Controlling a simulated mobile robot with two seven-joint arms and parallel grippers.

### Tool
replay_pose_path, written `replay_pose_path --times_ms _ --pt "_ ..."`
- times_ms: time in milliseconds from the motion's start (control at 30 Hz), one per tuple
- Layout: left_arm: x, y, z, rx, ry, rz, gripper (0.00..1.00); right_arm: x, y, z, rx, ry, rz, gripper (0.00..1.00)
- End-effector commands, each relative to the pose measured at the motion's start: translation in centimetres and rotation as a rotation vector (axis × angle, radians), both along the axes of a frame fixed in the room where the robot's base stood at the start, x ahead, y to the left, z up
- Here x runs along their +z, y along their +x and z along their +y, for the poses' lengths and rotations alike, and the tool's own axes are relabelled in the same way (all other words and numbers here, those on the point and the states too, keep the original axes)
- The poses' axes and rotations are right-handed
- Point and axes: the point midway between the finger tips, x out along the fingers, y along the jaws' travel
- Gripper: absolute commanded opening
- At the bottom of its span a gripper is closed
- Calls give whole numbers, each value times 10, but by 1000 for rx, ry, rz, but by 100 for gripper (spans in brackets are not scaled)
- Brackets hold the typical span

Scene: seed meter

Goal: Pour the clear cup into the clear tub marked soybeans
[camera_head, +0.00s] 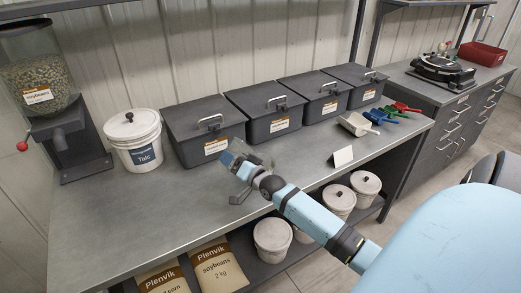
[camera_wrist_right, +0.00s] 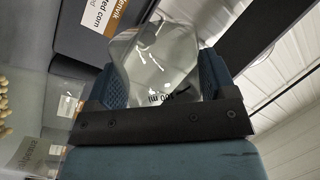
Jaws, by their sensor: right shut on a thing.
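My right gripper (camera_head: 246,168) is above the bench in front of the dark bins, shut on the clear cup. In the right wrist view the clear cup (camera_wrist_right: 160,62) sits between the two blue fingers, its 100 ml mark upside down; I cannot make out any contents. Pale beans (camera_wrist_right: 4,108) show at the left edge of that view, near a clear wall with a label (camera_wrist_right: 32,155). This may be the clear tub, but the label is not readable. In the head view the gripper area hides it. My left gripper is not in view.
A clear hopper (camera_head: 40,75) marked soybeans stands at the left, beside a white Talc bucket (camera_head: 133,138). Several lidded dark bins (camera_head: 205,125) line the back. A white scoop (camera_head: 357,124) and coloured scoops lie at the right. The bench's left front (camera_head: 150,210) is clear.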

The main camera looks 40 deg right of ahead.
Motion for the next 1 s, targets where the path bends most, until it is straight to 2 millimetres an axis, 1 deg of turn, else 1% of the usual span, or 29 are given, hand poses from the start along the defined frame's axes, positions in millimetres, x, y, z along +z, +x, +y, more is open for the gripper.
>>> replay_pose_path --times_ms 33,167,233,367,400,500,567,700,833,1000 --pt "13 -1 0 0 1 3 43 9 0 1 0 -34 13 54" --pt "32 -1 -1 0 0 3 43 12 1 3 -1 -131 45 54" --pt "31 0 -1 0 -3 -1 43 -3 2 7 -1 -181 62 54" --pt "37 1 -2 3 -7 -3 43 -20 4 14 -3 -279 93 54" --pt "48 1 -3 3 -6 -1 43 -11 5 16 -4 -306 100 54" --pt "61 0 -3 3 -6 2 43 -7 7 20 -5 -378 123 54" --pt "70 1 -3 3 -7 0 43 -5 8 23 -5 -419 137 54" --pt "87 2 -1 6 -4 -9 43 -9 10 31 -7 -546 180 54" --pt "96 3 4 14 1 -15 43 -13 12 36 -9 -649 214 54" --pt "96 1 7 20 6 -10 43 -17 13 39 -10 -732 241 54"
